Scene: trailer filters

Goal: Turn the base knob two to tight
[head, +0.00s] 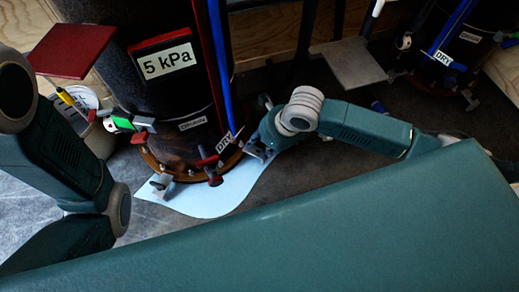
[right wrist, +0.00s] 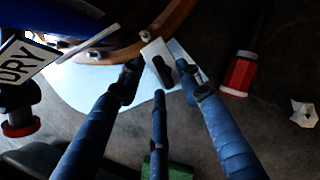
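The dark filter drum (head: 170,95) with a "5 kPa" label stands on a brown base ring (head: 165,170) that has several knobs around it. A grey knob (head: 160,181) sits at its front left and a dark red-tipped knob (head: 213,177) at its front. My right gripper (head: 258,150) is at the ring's right side. My left gripper is out of view.
A white sheet (head: 240,190) lies under the base. A blue hose (head: 222,70) with a "DRY" tag runs down the drum. A red-and-white cylindrical item (right wrist: 238,75) lies on the dark floor beside the right gripper. A second drum (head: 460,45) stands at the back right.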

